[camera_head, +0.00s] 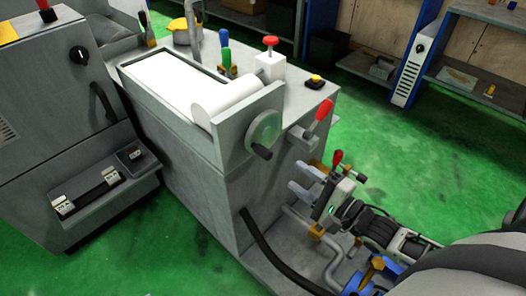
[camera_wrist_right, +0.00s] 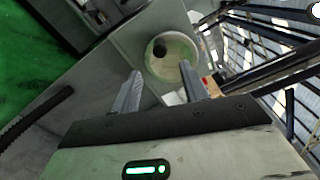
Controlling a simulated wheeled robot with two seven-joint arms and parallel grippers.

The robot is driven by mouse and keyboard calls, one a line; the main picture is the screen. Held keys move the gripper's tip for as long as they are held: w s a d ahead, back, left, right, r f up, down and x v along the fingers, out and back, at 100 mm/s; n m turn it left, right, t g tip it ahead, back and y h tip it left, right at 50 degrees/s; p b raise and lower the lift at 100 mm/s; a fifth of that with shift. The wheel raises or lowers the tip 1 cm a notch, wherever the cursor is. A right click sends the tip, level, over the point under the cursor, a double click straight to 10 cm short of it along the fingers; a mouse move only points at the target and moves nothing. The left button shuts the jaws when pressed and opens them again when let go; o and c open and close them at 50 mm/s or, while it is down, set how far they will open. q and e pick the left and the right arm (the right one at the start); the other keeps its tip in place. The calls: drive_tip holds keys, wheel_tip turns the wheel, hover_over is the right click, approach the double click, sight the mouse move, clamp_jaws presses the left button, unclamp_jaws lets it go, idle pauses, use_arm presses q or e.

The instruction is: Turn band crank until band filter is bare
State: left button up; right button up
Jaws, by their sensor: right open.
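The band crank (camera_head: 265,131) is a grey round wheel with a dark handle knob on the front face of the filter unit. The band filter (camera_head: 170,88) is a white sheet lying in the unit's top trough, with a white roll (camera_head: 224,97) at the crank end. My right gripper (camera_head: 297,178) is open and empty, below and to the right of the crank, apart from it. In the right wrist view the crank wheel (camera_wrist_right: 178,62) shows beyond and between the two open fingers (camera_wrist_right: 160,88), its dark knob toward the upper left. My left gripper is not in view.
A red-handled lever (camera_head: 319,120) and another red-tipped lever (camera_head: 338,157) stand close to my right gripper. Pipes and a yellow-handled valve (camera_head: 372,266) are low by the arm. A black hose (camera_head: 265,243) runs down the unit. Green floor lies open behind.

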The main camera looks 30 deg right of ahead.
sight(270, 158)
drive_tip(key=x, duration=1.2)
clamp_jaws()
drive_tip(key=shift+f, duration=0.1)
